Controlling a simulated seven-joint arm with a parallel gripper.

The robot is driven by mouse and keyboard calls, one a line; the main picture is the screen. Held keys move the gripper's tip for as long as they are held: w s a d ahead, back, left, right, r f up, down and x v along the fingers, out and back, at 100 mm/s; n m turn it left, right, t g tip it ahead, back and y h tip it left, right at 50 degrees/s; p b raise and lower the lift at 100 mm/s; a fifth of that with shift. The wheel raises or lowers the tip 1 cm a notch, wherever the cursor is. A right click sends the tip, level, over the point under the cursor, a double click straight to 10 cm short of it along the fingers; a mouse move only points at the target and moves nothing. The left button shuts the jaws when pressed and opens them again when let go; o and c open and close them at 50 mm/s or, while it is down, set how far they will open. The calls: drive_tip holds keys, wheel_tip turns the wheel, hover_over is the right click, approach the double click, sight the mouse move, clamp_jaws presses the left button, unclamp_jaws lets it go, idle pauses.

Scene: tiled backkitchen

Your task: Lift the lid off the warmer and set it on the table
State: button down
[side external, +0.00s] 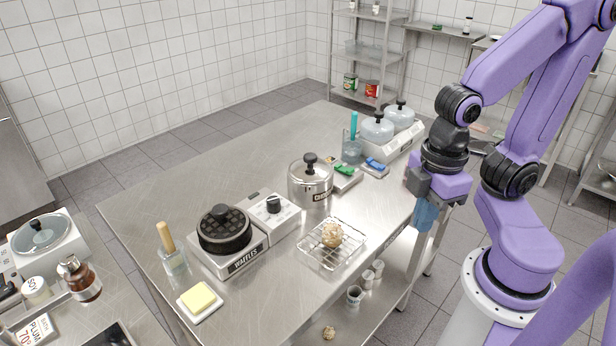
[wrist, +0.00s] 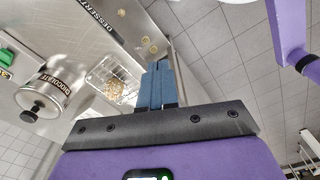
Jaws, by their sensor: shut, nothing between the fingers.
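The warmer (side external: 312,190) is a round silver pot on the table, its lettering partly legible. Its shiny lid (side external: 306,166) with a black knob is on top. The wrist view shows the warmer (wrist: 58,80) at the left, lettered "CHOCOLATE", with the lid (wrist: 42,98) and black knob on it. My gripper (side external: 424,218) has blue fingers and hangs at the table's right edge, well to the right of the warmer and apart from it. In the wrist view the fingers (wrist: 157,84) are together and empty.
The steel table (side external: 250,172) holds a waffle iron (side external: 226,232) left of the warmer and a wire rack (side external: 332,246) with a waffle-like ball in front. Green and blue sponges (side external: 375,165), a glass jar (side external: 352,148) and two lidded pots (side external: 378,130) stand behind. The back-left tabletop is clear.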

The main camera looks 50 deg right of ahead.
drive_tip(key=c, duration=1.8)
unclamp_jaws()
drive_tip(key=o, duration=1.1)
wheel_tip(320, 180, up, 12)
drive_tip(key=m, duration=2.2)
hover_over(310, 156)
wheel_tip(310, 156, down, 18)
drive_tip(key=shift+r, duration=0.25)
